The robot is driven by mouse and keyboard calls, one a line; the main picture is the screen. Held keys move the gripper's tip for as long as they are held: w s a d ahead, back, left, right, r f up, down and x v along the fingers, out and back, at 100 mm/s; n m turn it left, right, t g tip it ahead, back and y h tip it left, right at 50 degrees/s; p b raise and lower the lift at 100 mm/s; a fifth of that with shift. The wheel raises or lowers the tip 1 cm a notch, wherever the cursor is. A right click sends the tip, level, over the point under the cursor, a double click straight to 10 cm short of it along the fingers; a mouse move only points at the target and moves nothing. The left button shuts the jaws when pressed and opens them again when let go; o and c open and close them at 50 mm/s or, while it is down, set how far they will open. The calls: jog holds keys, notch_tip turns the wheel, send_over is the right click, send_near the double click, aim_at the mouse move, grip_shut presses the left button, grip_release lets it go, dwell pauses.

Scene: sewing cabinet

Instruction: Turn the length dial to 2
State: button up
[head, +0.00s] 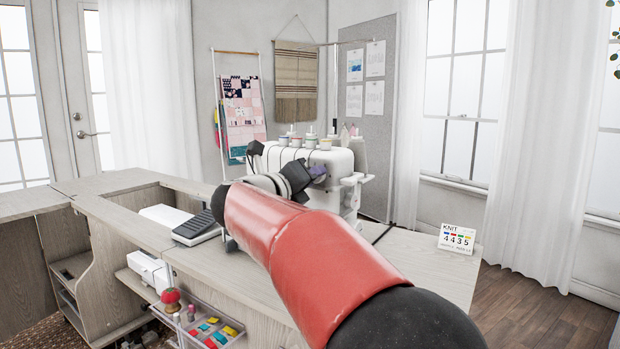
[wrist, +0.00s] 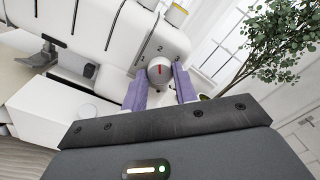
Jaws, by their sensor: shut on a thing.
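The length dial (wrist: 160,72) is a round white knob with a red mark, on the white sewing machine (wrist: 95,25) in the wrist view. A printed 2 is just above the knob, with another small figure to its left. The red mark stands roughly upright, toward the 2; its exact alignment is hard to tell. My gripper (wrist: 158,80) has its purple fingers on either side of the dial, shut on it. In the head view my gripper (head: 308,176) is at the front of the machine (head: 340,162), and my arm hides the dial.
A KNIT card (head: 457,238) stands on the table at the right. A dark foot pedal (head: 198,229) sits left of my arm. Thread cones (head: 310,141) stand atop the machine. A tray of notions (head: 212,330) is below the tabletop. A plant (wrist: 285,40) is behind, in the wrist view.

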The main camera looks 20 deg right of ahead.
jog(key=o, duration=1)
jog(key=shift+c, duration=0.2)
jog(key=b+v, duration=0.1)
jog(key=v, duration=0.7)
